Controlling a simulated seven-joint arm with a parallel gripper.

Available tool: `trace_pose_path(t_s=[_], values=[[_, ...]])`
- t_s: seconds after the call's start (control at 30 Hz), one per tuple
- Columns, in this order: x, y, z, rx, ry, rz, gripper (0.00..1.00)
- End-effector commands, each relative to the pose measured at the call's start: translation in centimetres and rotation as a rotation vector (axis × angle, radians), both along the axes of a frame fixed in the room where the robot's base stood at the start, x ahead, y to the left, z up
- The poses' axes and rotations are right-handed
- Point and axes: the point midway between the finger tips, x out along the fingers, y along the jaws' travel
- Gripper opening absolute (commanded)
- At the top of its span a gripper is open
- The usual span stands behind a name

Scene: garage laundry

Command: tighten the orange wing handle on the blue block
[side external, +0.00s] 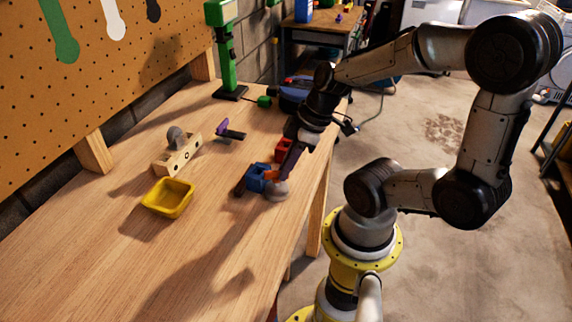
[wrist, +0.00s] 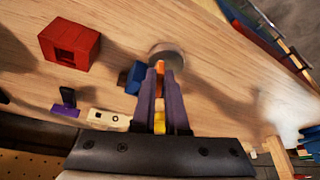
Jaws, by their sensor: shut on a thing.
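The blue block (side external: 256,178) stands on the wooden workbench near its front edge. It also shows in the wrist view (wrist: 134,78), partly hidden by my gripper. The orange wing handle (side external: 271,176) is at the block's right side, and in the wrist view it shows as an orange strip (wrist: 159,82) between my fingers. A round grey knob-like part (side external: 277,190) is beside the block. My gripper (side external: 276,172) points down at the block, and its two dark purple fingers (wrist: 161,70) are shut on the orange handle.
A red block (side external: 283,149) stands close behind the gripper. A yellow bin (side external: 168,197), a light wooden block (side external: 178,155) and a purple-handled tool (side external: 230,130) are to the left. A green stand (side external: 226,60) is at the back. The bench front left is clear.

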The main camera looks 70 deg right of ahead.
Motion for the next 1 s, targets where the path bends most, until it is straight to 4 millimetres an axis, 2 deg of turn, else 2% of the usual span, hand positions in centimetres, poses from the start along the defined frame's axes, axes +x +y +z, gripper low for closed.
trace_pose_path(t_s=[0.23, 0.57, 0.6, 0.73, 0.77, 1.0], values=[[-0.09, 0.26, 0.02, 0.000, -0.001, -0.107, 0.00], [-0.06, 0.23, 0.04, 0.001, -0.002, -0.118, 0.00], [-0.06, 0.24, 0.05, 0.001, -0.002, -0.118, 0.15], [-0.06, 0.23, 0.03, 0.000, -0.002, -0.117, 0.38], [-0.06, 0.23, 0.03, 0.000, -0.002, -0.117, 0.41], [-0.07, 0.23, 0.03, 0.001, -0.001, -0.117, 0.41]])
